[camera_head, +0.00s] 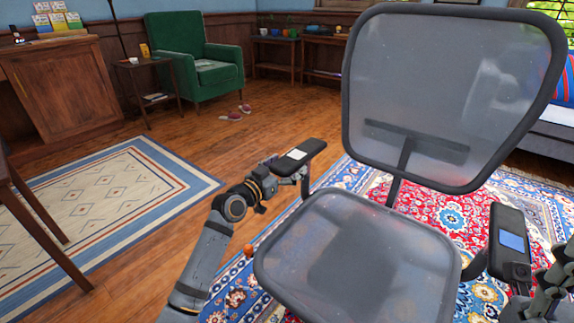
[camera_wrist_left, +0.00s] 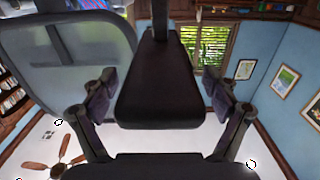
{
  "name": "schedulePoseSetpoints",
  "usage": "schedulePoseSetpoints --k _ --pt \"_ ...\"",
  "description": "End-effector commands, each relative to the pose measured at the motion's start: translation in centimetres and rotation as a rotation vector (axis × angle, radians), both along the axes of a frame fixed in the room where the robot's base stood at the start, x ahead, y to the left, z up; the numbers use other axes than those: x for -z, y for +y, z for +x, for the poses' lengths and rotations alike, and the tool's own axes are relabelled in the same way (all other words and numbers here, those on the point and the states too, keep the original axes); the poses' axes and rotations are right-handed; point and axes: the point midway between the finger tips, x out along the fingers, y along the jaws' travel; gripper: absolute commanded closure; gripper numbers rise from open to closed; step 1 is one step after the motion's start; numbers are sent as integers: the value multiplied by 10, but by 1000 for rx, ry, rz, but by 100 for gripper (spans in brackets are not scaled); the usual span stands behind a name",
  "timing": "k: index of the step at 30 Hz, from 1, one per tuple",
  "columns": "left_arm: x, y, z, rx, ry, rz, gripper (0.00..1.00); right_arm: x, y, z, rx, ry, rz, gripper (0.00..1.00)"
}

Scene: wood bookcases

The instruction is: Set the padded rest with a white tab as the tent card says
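The padded rest with a white tab (camera_head: 301,152) is the dark armrest on the left side of the mesh office chair (camera_head: 350,250); the tab lies on its top. My left gripper (camera_head: 291,176) is at the near end of this rest. In the left wrist view the dark pad (camera_wrist_left: 160,90) lies between the two spread fingers of my left gripper (camera_wrist_left: 160,88), close to both; firm contact does not show. The chair's other armrest (camera_head: 508,235) has a blue tab. A small orange-yellow card (camera_head: 145,50) stands on the side table; its text is unreadable.
The chair stands on a red patterned rug (camera_head: 460,220). A green armchair (camera_head: 197,60), the side table (camera_head: 150,80) and a wooden desk (camera_head: 65,90) with several colourful cards are at the back left. Bare floor lies left of the chair. My right arm is at the lower right edge.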

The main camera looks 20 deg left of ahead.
Motion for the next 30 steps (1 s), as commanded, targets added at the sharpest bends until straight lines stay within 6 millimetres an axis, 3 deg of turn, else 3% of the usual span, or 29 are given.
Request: schedulePoseSetpoints --k 8,21,30 --pt "-1 1 -1 -1 -3 -1 11 -1 -1 0 0 -4 4 60" --pt "0 24 -65 -1 -1 5 11 0 0 0 -1 -1 1 60" --pt "-1 25 -71 0 -2 -2 11 0 0 0 -1 0 0 60"
